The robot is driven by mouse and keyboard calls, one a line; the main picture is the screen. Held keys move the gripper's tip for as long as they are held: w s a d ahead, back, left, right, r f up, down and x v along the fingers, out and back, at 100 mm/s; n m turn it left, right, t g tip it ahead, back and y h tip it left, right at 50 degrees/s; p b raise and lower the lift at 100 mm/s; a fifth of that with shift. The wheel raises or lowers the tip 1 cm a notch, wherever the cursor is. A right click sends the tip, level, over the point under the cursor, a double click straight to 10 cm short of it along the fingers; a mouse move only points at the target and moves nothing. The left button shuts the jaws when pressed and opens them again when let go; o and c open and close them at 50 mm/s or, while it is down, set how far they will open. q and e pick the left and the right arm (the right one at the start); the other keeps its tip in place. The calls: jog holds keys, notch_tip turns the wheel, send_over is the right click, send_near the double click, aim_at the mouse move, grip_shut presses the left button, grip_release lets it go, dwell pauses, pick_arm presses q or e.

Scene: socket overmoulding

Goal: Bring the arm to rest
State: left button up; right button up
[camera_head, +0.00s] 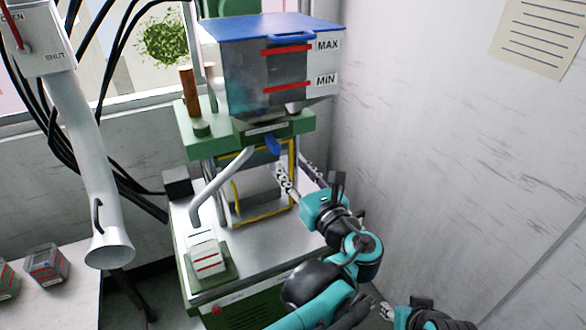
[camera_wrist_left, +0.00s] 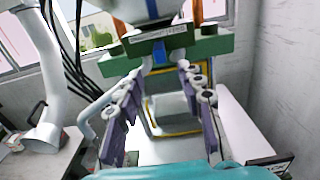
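My left gripper (camera_head: 292,168) reaches in front of the green moulding machine (camera_head: 187,132), below its hopper. In the left wrist view its two fingers (camera_wrist_left: 160,76) stand wide apart with purple pads. Nothing is between them, so it is open and empty. The yellow-edged frame (camera_head: 262,215) of the machine is beyond the fingers and shows between them in the wrist view. My teal left arm comes up from the bottom of the head view.
The hopper (camera_head: 240,85) with a blue lid and MAX/MIN marks is above. A white block (camera_head: 208,259) with red stripes sits on a green base at the machine's front left. A white duct (camera_head: 85,150) hangs at left. A wall (camera_head: 440,140) is close on the right.

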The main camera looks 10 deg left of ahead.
pick_arm(q)
jog(key=s+a+f+n+g+h, duration=0.4)
jog(key=s+a+f+n+g, duration=0.3)
jog(key=a+f+n, duration=0.6)
jog(key=s+d+f+n+h+b, duration=0.1)
jog(key=s+d+f+n+h, duration=0.2)
jog(key=n, duration=1.3)
jog(key=s+f+h, duration=0.3)
jog(key=s+f, duration=0.3)
jog(key=s, duration=0.2)
jog(key=shift+s+d+f+g, duration=0.15)
jog(key=shift+f+g, duration=0.15)
jog(key=shift+g, duration=0.1)
